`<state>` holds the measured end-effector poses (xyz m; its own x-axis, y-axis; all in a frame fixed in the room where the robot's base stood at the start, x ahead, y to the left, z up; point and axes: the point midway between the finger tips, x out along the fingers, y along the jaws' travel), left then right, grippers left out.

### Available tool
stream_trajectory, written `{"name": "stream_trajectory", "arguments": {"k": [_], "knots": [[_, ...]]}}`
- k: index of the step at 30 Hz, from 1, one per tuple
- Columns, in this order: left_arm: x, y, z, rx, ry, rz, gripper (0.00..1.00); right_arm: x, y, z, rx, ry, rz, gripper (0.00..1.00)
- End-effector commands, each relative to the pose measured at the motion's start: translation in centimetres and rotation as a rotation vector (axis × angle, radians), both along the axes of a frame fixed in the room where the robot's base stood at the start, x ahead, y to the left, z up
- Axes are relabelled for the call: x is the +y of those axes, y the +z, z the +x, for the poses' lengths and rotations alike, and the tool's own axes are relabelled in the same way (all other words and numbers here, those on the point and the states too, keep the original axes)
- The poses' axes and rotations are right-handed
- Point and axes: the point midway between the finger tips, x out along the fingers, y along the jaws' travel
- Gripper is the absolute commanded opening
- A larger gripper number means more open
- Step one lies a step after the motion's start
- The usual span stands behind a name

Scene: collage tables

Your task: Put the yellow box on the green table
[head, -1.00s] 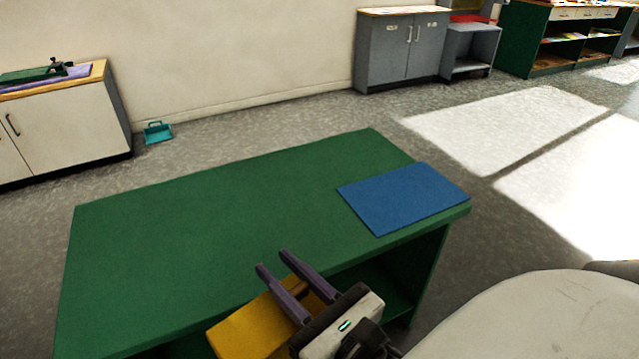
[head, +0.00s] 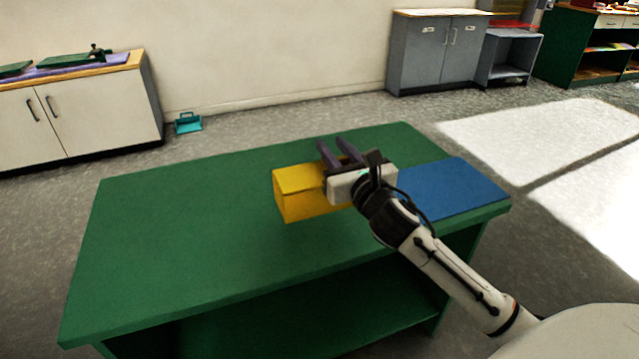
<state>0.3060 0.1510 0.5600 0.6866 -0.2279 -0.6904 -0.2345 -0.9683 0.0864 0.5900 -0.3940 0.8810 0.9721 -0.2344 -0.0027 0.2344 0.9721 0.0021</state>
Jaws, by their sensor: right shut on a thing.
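The yellow box (head: 298,194) is over the middle right part of the green table (head: 185,235), left of the blue mat. My right gripper (head: 342,153) is shut on the box near its right end, and the gripper body hides that part of it. I cannot tell whether the underside of the box touches the table top or is slightly above it. My left gripper is not in view.
A blue mat (head: 453,190) lies on the table's right end, partly behind my right arm. The table's left half is bare. A white cabinet (head: 90,110), a teal dustpan (head: 188,123) and a grey cabinet (head: 437,55) stand by the wall.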

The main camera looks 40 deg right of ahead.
Motion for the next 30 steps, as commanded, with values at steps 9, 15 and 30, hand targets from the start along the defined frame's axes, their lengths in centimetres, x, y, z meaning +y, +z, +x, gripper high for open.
{"name": "stream_trajectory", "arguments": {"k": [9, 15, 30], "knots": [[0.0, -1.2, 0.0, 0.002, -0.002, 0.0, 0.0, 0.0, -3.5, 0.0, -0.001, 0.0, 0.001, 0.0], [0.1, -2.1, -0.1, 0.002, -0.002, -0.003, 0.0, 0.0, -6.2, -0.1, -0.001, 0.0, 0.001, 0.0], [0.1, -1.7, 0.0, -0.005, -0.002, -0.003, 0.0, 0.1, -6.2, -0.1, -0.001, 0.002, -0.002, 0.44]]}}
